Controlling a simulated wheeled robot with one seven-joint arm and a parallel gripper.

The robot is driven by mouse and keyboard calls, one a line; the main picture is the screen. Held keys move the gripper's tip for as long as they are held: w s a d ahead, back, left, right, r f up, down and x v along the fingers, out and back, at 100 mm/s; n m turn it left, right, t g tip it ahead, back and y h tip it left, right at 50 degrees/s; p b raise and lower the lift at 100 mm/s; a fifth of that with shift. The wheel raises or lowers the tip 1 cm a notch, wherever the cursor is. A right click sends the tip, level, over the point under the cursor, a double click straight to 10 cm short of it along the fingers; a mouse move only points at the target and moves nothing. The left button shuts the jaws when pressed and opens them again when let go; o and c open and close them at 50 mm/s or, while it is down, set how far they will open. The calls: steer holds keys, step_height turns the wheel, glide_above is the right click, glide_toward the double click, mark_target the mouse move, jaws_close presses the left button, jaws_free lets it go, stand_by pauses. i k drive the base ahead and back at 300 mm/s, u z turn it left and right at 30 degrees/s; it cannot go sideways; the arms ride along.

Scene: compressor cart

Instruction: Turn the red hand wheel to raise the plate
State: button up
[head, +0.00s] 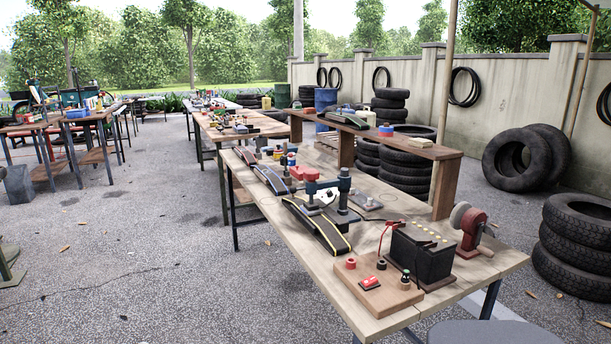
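No red hand wheel can be made out for certain. A red device with a grey disc (472,228) stands at the right edge of the near wooden table (300,238); the disc is on its left side. A smaller red object (306,174) sits further back on the same table, too small to tell its form. A dark teal post with a side arm (343,188) stands beside a black, yellow-edged ramp-like piece (318,226). No plate linked to a wheel can be told apart. My gripper is not in view.
A black battery-like box (422,256) and a wooden board with red and black parts (378,288) occupy the near table end. A raised wooden shelf (400,146) runs along its back. Tyres (575,245) stack at right. Paved ground left of the table is open.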

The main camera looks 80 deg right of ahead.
mark_target(311, 174)
steer(key=z, duration=0.6)
steer(key=i, duration=0.65)
steer(key=z, duration=0.8)
